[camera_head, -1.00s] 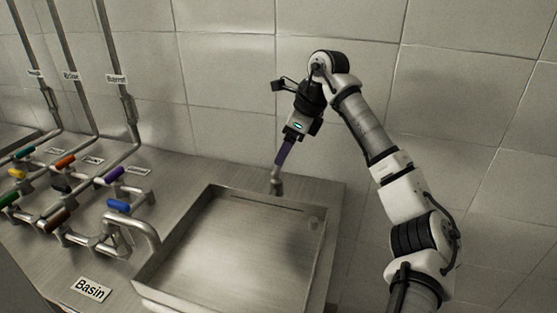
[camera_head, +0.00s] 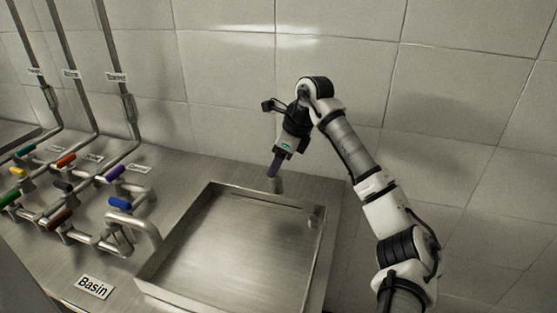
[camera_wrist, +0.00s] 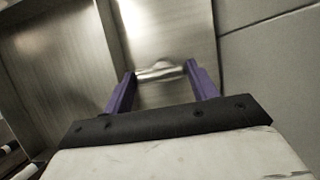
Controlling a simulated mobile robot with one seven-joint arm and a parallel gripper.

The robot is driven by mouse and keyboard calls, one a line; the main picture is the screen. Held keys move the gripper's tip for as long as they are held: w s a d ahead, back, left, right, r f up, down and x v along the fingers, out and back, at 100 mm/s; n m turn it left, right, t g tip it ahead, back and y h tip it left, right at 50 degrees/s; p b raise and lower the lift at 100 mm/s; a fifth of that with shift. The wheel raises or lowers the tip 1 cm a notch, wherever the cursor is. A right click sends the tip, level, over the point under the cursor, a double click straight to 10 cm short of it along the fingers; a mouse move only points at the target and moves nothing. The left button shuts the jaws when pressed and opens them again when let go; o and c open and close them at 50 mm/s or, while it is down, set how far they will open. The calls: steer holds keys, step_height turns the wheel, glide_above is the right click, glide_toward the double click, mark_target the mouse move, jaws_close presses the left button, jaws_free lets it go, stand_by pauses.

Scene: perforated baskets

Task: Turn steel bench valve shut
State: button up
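A small bare-steel fitting (camera_head: 277,185) stands on the bench behind the basin's back edge; it looks like the steel bench valve. In the wrist view its rounded metal handle (camera_wrist: 160,73) lies crosswise between my fingertips. My gripper (camera_head: 273,174) points down at it, its purple fingers at the fitting's top. In the wrist view my gripper (camera_wrist: 160,68) has its two fingers wide apart, one at each end of the handle. I cannot tell whether they touch it. The fitting's lower part is mostly hidden in the wrist view.
The steel basin (camera_head: 148,272) is empty, in front of my gripper. Pipes with several coloured valve handles, including a blue handle (camera_head: 119,202), and a curved spout (camera_head: 150,232) stand at left. A tiled wall (camera_head: 225,95) rises close behind.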

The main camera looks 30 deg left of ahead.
steer(key=shift+c, duration=1.2)
steer(key=shift+m, duration=0.3)
steer(key=shift+f+m+t+b, duration=0.15)
steer(key=shift+m+t+b, duration=0.35)
steer(key=shift+m+b, duration=0.45)
steer(key=m+t+b, duration=0.1)
steer(key=m+b, duration=0.1)
steer(key=m, duration=0.1)
steer(key=m+t+b, duration=0.1)
steer(key=m+b, duration=0.1)
steer(key=m, duration=0.1)
steer(key=shift+s+t, duration=0.2)
steer(key=shift+t, duration=0.1)
steer(key=m+h+b, duration=0.1)
steer(key=m+b, duration=0.1)
steer(key=m+t+b, duration=0.1)
steer(key=m+b, duration=0.1)
steer(key=m, duration=0.1)
steer(key=shift+s+a+m+h, duration=0.1)
steer(key=shift+m+h, duration=0.25)
steer(key=shift+h, duration=0.05)
steer(key=shift+a+m+t+h+b, duration=0.1)
steer(key=shift+m+t+h+b, duration=0.2)
steer(key=shift+m+b, duration=0.45)
steer(key=shift+m+t+h+b, duration=0.2)
steer(key=shift+m+h+b, duration=0.15)
steer(key=shift+m, duration=0.8)
steer(key=shift+r, duration=0.2)
